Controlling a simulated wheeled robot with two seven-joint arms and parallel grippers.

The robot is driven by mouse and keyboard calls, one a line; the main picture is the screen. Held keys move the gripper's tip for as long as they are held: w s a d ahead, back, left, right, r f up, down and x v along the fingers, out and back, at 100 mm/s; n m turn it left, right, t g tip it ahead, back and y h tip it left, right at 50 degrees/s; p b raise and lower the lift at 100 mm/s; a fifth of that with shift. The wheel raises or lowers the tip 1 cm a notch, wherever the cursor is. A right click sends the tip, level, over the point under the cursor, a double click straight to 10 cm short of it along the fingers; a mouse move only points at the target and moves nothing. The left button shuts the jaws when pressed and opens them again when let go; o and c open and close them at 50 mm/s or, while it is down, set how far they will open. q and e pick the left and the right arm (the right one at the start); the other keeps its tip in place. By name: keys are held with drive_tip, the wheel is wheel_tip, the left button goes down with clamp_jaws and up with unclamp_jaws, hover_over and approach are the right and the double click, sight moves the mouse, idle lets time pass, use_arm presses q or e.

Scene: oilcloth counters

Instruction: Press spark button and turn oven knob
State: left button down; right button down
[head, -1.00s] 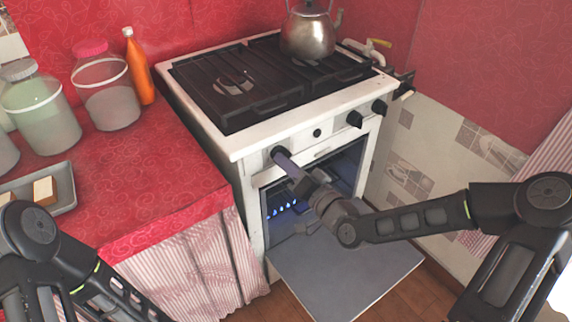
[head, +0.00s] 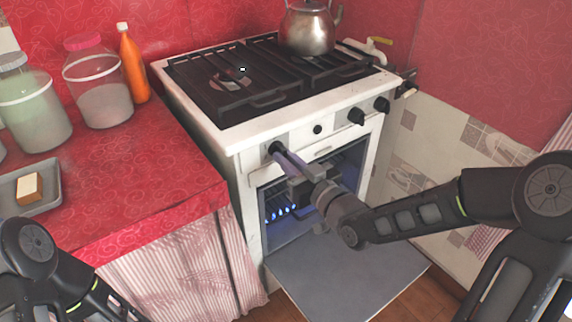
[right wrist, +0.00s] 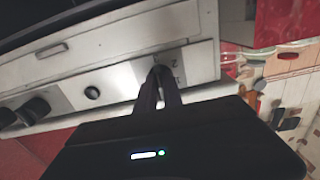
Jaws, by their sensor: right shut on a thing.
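The stove (head: 240,140) is white with a front control strip. The dark oven knob (head: 274,148) sits at the strip's left end, mostly covered by my right gripper (head: 279,152). That gripper's two fingers are shut on the knob, and the right wrist view shows the fingertips (right wrist: 158,78) around it. The small round black spark button (head: 317,129) is to the knob's right, untouched; it also shows in the right wrist view (right wrist: 92,93). Blue flames (head: 280,212) burn inside the oven. My left gripper is out of view; only part of that arm shows.
The oven door (head: 345,275) hangs open below my right arm. Two more knobs (head: 356,117) are at the strip's right. A kettle (head: 309,28) stands on the black grate (head: 235,95). Jars, an orange bottle (head: 133,65) and a tray (head: 48,203) are on the red counter (head: 140,185).

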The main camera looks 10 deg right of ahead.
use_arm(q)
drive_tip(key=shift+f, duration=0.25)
use_arm(e)
drive_tip(key=shift+f+n, duration=0.1)
drive_tip(key=shift+n, duration=0.2)
drive_tip(key=c, duration=1.5)
unclamp_jaws()
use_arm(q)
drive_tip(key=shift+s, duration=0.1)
